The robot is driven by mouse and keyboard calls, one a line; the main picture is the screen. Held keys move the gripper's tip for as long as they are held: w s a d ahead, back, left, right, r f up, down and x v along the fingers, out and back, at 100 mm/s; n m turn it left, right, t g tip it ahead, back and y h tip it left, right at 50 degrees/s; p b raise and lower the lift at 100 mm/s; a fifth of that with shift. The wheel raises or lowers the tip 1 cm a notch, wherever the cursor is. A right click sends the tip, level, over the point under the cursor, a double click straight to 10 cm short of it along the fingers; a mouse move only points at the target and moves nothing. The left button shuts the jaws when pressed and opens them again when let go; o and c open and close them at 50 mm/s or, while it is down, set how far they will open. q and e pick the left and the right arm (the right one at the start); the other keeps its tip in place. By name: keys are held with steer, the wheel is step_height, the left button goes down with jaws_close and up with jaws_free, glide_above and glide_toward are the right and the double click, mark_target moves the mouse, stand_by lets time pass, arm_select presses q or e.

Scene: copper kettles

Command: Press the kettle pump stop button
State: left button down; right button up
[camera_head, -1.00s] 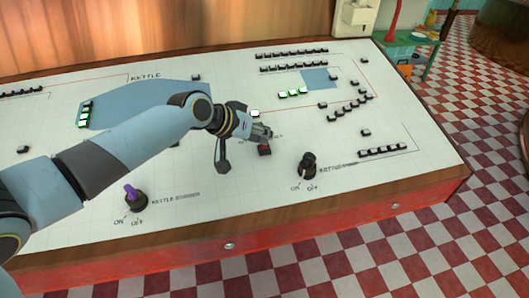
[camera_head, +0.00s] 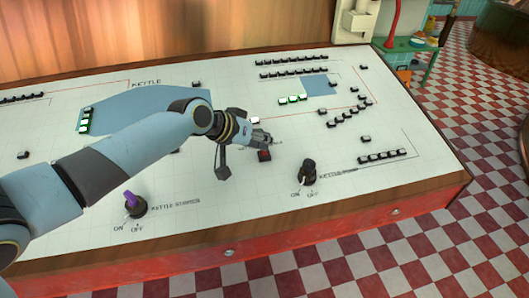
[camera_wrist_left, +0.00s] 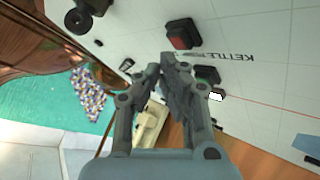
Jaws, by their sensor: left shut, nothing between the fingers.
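A red button (camera_head: 265,156) in a dark housing sits on the white control panel (camera_head: 240,195), just in front of my left gripper (camera_head: 276,143). The red button also shows in the left wrist view (camera_wrist_left: 181,37), above and beyond the fingertips. My left gripper is shut and empty, its fingertips (camera_wrist_left: 167,66) close together and apart from the red button in that view. A dark green button (camera_wrist_left: 207,74) lies right of the fingertips there. Part of the printed KETTLE label shows near the red button. My right gripper is in neither view.
A black rotary knob (camera_head: 307,171) stands right of the red button. A purple-topped knob (camera_head: 134,203) stands at the front left. Rows of small black buttons (camera_head: 381,156) and lit green ones (camera_head: 293,99) dot the panel. A checkered floor (camera_head: 465,105) lies beyond its right edge.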

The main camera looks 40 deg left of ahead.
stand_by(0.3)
arm_select(q)
steer(key=shift+f+b, duration=0.35)
steer(key=shift+f, duration=0.05)
steer(key=shift+a+f+b, duration=0.15)
steer(key=shift+f+b, duration=0.15)
steer(key=shift+f, duration=0.05)
stand_by(0.5)
steer(key=shift+r, duration=0.1)
steer(key=shift+r+p, duration=0.4)
steer(key=shift+p, duration=0.2)
steer(key=shift+r+p, duration=0.3)
steer(key=r+p, duration=0.3)
steer(key=d+r+p, duration=0.1)
steer(key=r+p, duration=0.1)
steer(key=shift+s, duration=0.35)
